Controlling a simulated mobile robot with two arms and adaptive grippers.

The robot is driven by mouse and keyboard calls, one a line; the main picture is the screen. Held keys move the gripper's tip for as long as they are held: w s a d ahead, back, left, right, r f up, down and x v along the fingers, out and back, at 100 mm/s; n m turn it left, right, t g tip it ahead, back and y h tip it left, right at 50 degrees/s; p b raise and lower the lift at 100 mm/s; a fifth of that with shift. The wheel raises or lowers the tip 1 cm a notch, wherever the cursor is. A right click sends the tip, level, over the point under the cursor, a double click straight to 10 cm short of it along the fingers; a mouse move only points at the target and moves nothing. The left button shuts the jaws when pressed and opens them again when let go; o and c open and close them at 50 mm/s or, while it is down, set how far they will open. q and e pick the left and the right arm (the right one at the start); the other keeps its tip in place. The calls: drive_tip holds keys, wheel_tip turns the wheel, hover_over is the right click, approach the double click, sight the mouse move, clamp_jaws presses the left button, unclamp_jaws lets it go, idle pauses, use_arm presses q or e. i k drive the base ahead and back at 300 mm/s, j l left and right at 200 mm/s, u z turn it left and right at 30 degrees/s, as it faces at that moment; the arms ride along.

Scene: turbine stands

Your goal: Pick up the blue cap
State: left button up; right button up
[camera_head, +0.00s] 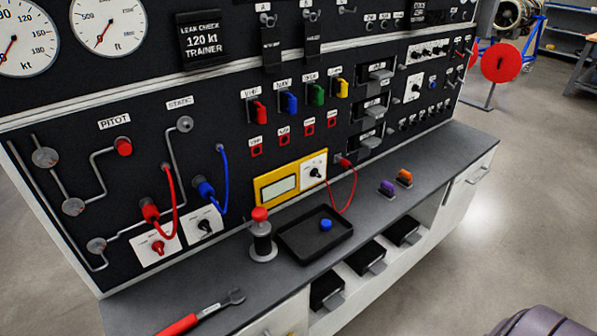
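The small blue cap (325,225) lies in the shallow black tray (303,242) on the grey worktop, towards the tray's right side. Nothing covers the cap. Neither of my grippers shows in the head view, and nothing is touching the cap.
A red-topped black post (262,236) stands just left of the tray. A red-handled wrench (203,316) lies at the front left. Purple (387,188) and orange (404,177) pieces sit to the right. The upright panel (90,163) rises behind, with red and blue hoses.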

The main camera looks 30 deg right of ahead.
sight(326, 224)
drive_tip(key=z, duration=1.2)
